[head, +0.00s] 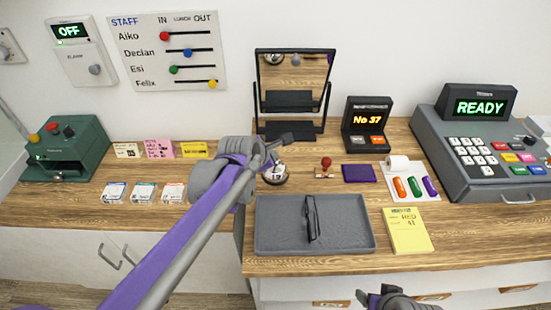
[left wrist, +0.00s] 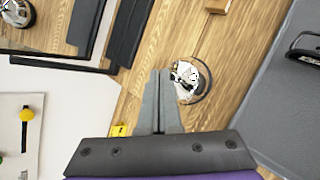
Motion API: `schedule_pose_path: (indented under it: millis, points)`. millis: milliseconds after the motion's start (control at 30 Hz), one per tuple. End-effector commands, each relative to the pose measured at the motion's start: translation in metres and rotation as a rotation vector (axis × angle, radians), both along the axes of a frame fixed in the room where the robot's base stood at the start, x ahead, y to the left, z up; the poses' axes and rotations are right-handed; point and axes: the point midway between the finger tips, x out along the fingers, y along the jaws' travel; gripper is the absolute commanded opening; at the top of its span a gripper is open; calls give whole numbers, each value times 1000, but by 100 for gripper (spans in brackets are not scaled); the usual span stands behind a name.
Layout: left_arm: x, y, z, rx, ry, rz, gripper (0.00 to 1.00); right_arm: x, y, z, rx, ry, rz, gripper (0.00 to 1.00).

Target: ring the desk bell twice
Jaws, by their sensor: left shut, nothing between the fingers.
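The desk bell (head: 277,176) is a small shiny silver dome on a dark round base, standing on the wooden counter just behind the grey tray. In the head view my left gripper (head: 287,139) partly covers it, with its fingers above and beyond the bell. In the left wrist view the bell (left wrist: 194,79) is just right of the fingertips (left wrist: 159,74). The left fingers are together and empty. I cannot tell whether they touch the bell. My right gripper (head: 381,297) is at the bottom edge, partly out of frame, far from the bell; its fingers are unclear.
A grey tray (head: 275,238) with dark glasses is in front of the bell. A red-handled stamp (head: 326,166) and purple pad (head: 359,173) are to its right. A framed mirror (head: 293,117) stands behind. A register (head: 480,145) is at right, a green machine (head: 68,148) at left.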

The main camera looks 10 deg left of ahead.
Motion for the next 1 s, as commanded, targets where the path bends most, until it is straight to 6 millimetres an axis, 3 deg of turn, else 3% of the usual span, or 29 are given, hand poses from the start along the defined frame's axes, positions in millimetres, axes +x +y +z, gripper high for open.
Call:
schedule_pose_path:
  millis: [100,567,1000]
  points:
    - [0,0,9,0,-1,0,0,2,0,7,0,-3,0,72]
    - [0,0,13,0,0,0,0,3,0,10,0,-5,0,72]
    - [1,0,56,0,-1,0,0,14,0,45,0,-26,0,72]
